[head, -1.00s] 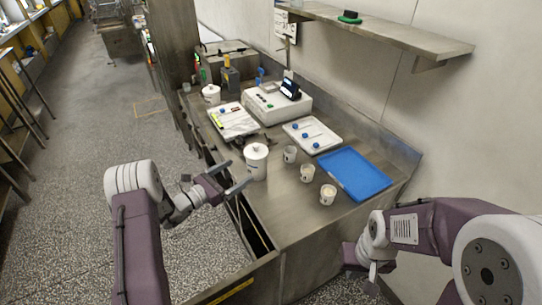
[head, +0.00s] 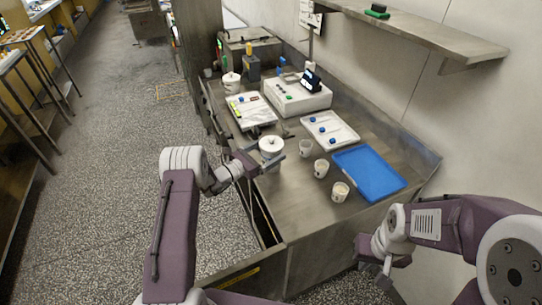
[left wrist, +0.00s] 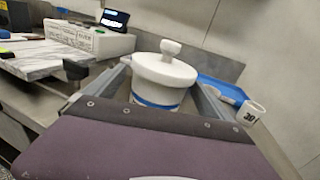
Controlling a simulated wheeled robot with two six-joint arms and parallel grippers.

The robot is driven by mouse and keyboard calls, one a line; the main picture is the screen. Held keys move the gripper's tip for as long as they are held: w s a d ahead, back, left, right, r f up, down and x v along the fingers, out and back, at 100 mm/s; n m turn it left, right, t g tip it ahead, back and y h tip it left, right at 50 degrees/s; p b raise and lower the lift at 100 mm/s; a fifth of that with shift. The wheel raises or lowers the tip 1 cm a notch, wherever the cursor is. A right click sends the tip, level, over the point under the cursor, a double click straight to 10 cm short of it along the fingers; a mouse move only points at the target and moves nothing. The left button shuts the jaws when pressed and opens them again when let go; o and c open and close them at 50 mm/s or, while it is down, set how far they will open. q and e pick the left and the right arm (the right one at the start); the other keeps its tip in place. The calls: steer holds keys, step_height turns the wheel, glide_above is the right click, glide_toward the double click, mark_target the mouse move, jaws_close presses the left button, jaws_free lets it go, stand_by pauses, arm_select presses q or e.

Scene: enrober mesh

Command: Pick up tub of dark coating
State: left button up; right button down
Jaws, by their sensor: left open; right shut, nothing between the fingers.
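A white lidded tub with a round knob (head: 271,146) stands near the left edge of the steel bench. In the left wrist view the tub (left wrist: 163,78) is upright and shows a blue band under its lid. My left gripper (head: 266,163) is open, with one finger on each side of this tub; contact cannot be told. A second white lidded tub (head: 231,82) stands at the back left of the bench. I cannot read on either tub whether it holds dark coating. My right gripper (head: 374,272) is shut and empty, low in front of the bench.
A shelf (head: 430,35) overhangs at right.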

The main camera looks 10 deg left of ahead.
mark_target(270, 142)
arm_select(q)
steer(key=shift+x, duration=0.8)
steer(key=shift+s+a, duration=0.1)
steer(key=c, duration=0.6)
jaws_close()
steer(key=r, duration=0.4)
steer(key=shift+s+d+r, duration=0.15)
steer(key=shift+d+r, duration=0.1)
steer(key=s+d+r+b, duration=0.1)
steer(key=s+d+r, duration=0.5)
steer(key=s+d, duration=0.1)
steer(key=shift+s+r, duration=0.25)
steer(key=shift+s, duration=0.5)
